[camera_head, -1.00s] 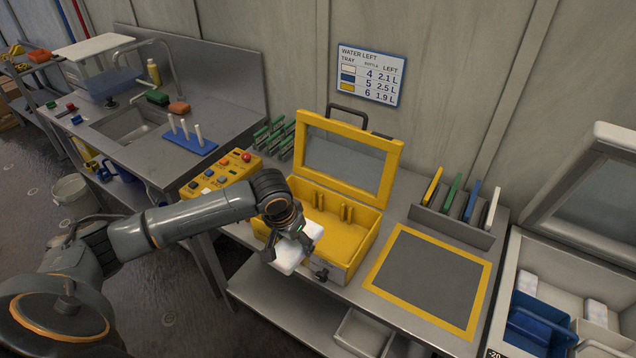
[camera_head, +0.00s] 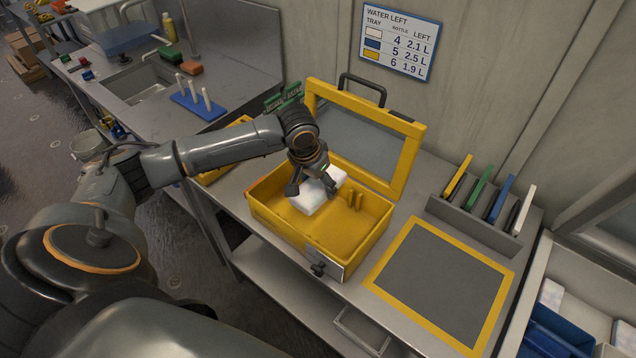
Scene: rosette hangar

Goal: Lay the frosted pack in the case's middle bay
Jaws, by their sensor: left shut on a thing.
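The yellow case (camera_head: 345,250) stands open on the bench, its framed lid (camera_head: 408,160) tilted back. My left gripper (camera_head: 312,188) is shut on the white frosted pack (camera_head: 312,203), which is inside the case's outline, toward its left and middle. The pack lies slantwise in the picture, and I cannot tell whether it touches the floor. My right gripper is not in view.
A grey mat with a yellow border (camera_head: 440,285) lies clear to the right of the case. Behind it stands a rack (camera_head: 470,222) of coloured plates. An open white chest with a blue bin (camera_head: 550,340) and white packs (camera_head: 550,293) is at the lower right.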

